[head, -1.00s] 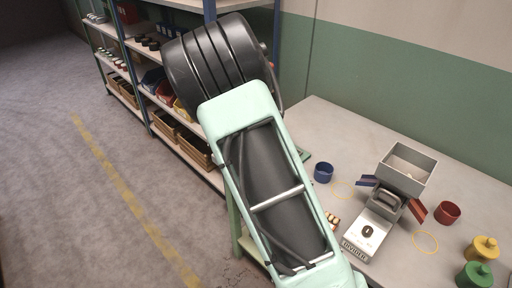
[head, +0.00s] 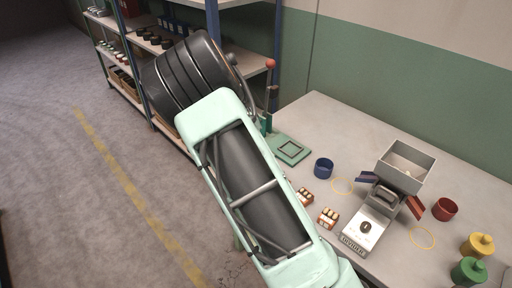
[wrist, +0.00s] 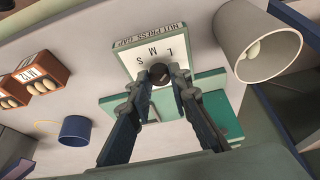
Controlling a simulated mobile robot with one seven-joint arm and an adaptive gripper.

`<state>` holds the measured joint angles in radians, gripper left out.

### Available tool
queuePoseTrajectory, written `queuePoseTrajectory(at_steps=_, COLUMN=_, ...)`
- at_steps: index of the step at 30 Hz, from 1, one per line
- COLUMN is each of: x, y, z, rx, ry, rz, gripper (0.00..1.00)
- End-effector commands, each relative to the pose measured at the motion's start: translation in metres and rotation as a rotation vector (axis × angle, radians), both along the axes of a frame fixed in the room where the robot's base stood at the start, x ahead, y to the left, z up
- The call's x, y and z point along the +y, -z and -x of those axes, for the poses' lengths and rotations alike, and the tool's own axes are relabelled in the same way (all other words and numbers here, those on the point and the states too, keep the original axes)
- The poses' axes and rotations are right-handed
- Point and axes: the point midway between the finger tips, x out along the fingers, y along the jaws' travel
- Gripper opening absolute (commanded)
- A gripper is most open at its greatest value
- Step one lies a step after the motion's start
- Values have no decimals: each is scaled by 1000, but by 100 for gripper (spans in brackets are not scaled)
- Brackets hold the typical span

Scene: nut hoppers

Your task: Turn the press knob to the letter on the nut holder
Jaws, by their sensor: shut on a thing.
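The press knob (wrist: 157,74) is dark and round. It sits on a white plate (wrist: 125,52) with the letters L, M and S, in the wrist view. My gripper (wrist: 161,76) has its fingertips closed around the knob, which hides much of it and its pointer. In the head view my arm hides the gripper. The green press (head: 288,149) stands at the bench's left end. Two orange-brown nut holders (head: 305,197) (head: 328,218) with pale nuts lie on the bench. They also show at the left of the wrist view (wrist: 43,69); I cannot read their label surely.
A grey hopper machine (head: 404,165) with its own dial stands mid-bench. Blue (head: 324,168) and red (head: 444,209) cups stand beside it; yellow and green lidded pots are at the right. A pale cup (wrist: 258,42) with nuts is right of the plate in the wrist view.

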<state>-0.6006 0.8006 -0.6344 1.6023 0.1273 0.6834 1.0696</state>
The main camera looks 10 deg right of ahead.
Motion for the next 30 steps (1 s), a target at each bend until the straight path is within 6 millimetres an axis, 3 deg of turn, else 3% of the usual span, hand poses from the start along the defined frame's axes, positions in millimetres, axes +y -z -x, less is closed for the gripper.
queuePoseTrajectory(at_steps=3, x=1, y=1, z=1, rx=2, ry=0, rz=-1, gripper=0)
queuePoseTrajectory(at_steps=4, x=1, y=1, z=1, rx=2, ry=0, rz=-1, gripper=21)
queuePoseTrajectory(at_steps=8, x=1, y=1, z=1, rx=2, ry=-1, rz=-1, gripper=36)
queuePoseTrajectory(at_steps=20, x=4, y=-9, z=2, rx=0, ry=-3, rz=-1, gripper=36)
queuePoseTrajectory(at_steps=30, x=26, y=-72, z=15, rx=-3, ry=-4, rz=-3, gripper=36)
